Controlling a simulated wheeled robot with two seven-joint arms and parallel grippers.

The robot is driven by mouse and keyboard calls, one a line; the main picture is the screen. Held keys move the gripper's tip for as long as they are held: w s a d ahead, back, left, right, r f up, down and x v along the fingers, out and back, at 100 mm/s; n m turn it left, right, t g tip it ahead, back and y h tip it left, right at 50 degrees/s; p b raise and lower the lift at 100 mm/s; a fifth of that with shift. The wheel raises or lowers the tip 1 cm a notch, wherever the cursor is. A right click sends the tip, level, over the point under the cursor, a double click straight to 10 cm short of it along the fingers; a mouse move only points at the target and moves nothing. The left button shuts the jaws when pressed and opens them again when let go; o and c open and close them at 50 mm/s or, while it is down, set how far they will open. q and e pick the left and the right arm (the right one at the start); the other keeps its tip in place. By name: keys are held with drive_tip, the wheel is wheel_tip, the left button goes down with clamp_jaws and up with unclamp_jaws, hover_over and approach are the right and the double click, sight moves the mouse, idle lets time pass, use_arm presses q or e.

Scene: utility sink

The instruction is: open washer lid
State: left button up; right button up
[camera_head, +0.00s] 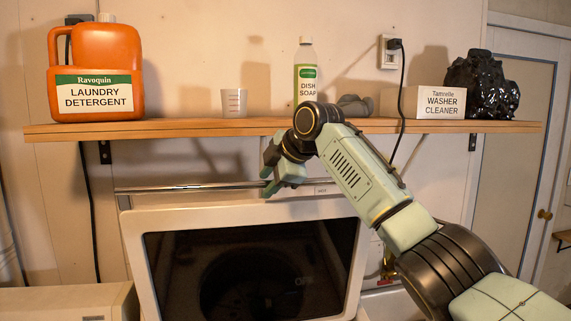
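The washer lid (136,262) is a white frame around a large dark window. It looks raised and tilted up, with its wide edge at the top; its lower end is cut off by the picture. A dark round drum shape shows in the window. My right gripper (268,178) is at the lid's upper edge, right of its middle, just under the shelf. I cannot tell whether it touches the lid, and the gap between its fingers is not clear. My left gripper is not in view.
A wooden shelf (200,128) runs close above my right gripper. It bears an orange detergent jug (108,50), a cup (234,103), a dish soap bottle (305,75), a washer cleaner box (437,102) and a black bag (482,85). A cord (402,100) hangs behind my arm.

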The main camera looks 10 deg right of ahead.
drive_tip(key=b+v, duration=0.2)
drive_tip(key=v, duration=0.9)
drive_tip(key=shift+s+d+r, duration=0.15)
drive_tip(key=shift+d+r, duration=0.05)
drive_tip(key=shift+r, duration=0.05)
